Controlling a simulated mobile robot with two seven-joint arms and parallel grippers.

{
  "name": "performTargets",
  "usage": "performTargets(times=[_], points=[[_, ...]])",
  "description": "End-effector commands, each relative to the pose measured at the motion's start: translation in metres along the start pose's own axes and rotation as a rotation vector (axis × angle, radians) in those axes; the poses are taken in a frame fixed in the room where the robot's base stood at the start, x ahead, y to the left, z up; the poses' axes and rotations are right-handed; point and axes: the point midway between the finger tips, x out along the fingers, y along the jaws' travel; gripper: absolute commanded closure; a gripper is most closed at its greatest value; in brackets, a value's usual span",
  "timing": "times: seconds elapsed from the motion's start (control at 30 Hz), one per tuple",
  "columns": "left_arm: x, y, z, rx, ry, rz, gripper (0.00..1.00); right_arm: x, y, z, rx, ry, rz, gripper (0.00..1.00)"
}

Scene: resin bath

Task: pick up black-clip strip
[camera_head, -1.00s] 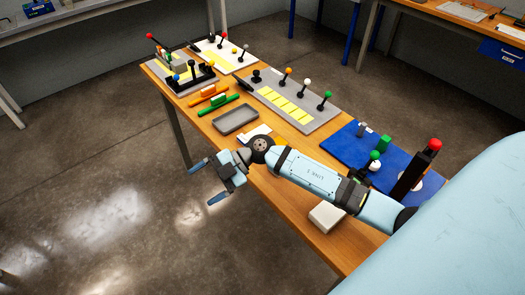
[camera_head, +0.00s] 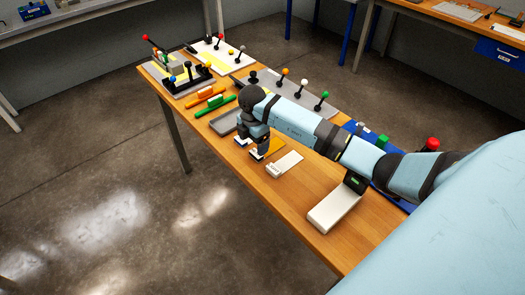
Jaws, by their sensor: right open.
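My right gripper (camera_head: 249,148) points down over the table beside the grey tray (camera_head: 222,126). Its two fingers are apart, with pale tips low near the tabletop. A yellow piece (camera_head: 274,145) shows partly behind the fingers. I cannot make out a strip with a black clip; it may be hidden by the gripper. A flat white strip (camera_head: 288,162) with a small pale piece at its near end lies just right of the gripper, apart from it. My left gripper is not in view.
A white block (camera_head: 332,212) with a dark box (camera_head: 355,182) at its far end stands near the front edge of the table. Orange (camera_head: 205,95) and green (camera_head: 215,106) pieces lie beyond the tray. Lever boards stand farther back. A blue board is partly behind my arm.

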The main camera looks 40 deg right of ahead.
Motion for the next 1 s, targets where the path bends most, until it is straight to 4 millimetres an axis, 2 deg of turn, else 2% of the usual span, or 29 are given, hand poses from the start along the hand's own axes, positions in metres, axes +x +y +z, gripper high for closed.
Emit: performTargets(times=[0.17, 0.5, 0.77, 0.8, 1.0], points=[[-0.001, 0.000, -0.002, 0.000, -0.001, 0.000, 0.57, 0.011, 0.000, 0.001, -0.001, 0.000, 0.000, 0.17], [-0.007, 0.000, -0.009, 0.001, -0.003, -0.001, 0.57, 0.056, 0.000, 0.007, -0.001, 0.001, 0.000, 0.17], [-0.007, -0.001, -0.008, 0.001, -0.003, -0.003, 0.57, 0.060, 0.000, 0.007, -0.002, 0.000, 0.002, 0.17], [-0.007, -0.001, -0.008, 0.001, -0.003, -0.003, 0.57, 0.060, 0.000, 0.007, -0.002, 0.000, 0.002, 0.19], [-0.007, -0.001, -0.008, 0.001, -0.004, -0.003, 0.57, 0.060, 0.000, 0.007, -0.002, 0.000, 0.002, 0.65]])
